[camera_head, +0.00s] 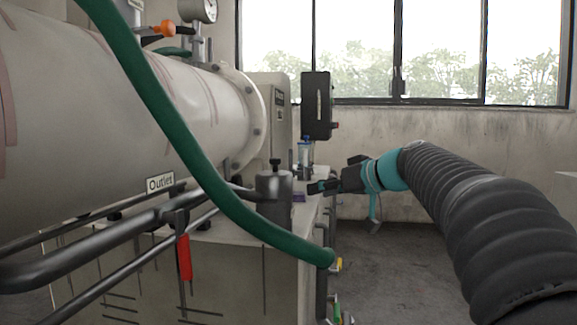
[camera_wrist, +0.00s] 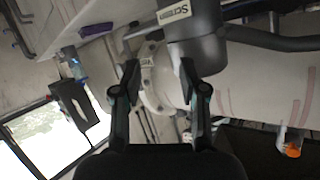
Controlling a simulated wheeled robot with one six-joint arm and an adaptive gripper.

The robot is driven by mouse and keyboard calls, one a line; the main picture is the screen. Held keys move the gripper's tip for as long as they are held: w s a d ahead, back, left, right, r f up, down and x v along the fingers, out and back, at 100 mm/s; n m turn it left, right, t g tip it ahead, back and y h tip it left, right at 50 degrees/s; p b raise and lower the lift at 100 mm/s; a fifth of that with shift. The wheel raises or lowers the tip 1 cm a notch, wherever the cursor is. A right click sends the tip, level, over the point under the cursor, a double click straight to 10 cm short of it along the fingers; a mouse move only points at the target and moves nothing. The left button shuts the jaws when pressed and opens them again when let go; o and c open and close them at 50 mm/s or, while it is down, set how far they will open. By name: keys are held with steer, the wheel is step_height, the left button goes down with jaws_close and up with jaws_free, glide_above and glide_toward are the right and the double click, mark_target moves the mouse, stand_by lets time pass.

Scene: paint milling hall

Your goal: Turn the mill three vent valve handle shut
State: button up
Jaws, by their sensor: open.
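An orange-tipped handle (camera_head: 165,28) with a dark lever sits on top of the large pale mill cylinder (camera_head: 120,95), beside a gauge. No readable label marks it as the vent valve. An orange knob (camera_wrist: 292,150) shows at the lower right in the wrist view. A red handle (camera_head: 184,258) hangs down from the front pipes. My gripper (camera_head: 322,187) is over the far end of the bench, well away from the orange handle. In the wrist view my gripper (camera_wrist: 158,75) has its fingers apart with nothing held. A dark grey pot (camera_wrist: 195,38) is close by the right finger.
The grey pot (camera_head: 272,190) stands on the bench edge. A blue-capped bottle (camera_head: 305,160) and a purple item (camera_head: 299,197) are near my gripper. A green hose (camera_head: 180,150) crosses in front of the mill. A black box (camera_head: 317,105) is behind. Floor at right is clear.

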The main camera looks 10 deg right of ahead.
mark_target(306, 154)
steer(key=w+d+r+n+t+y+b, duration=0.2)
steer(key=w+d+r+n+t, duration=0.1)
steer(key=w+d+r, duration=0.4)
steer(key=p+x, duration=0.1)
steer(key=x, duration=0.3)
steer(key=p+x, duration=0.1)
steer(key=x, duration=0.4)
steer(key=f+p+x, duration=0.1)
steer(key=x, duration=0.4)
steer(key=shift+w+d+p, duration=0.25)
steer(key=shift+w+p, duration=0.05)
steer(key=shift+w, duration=0.05)
jaws_close()
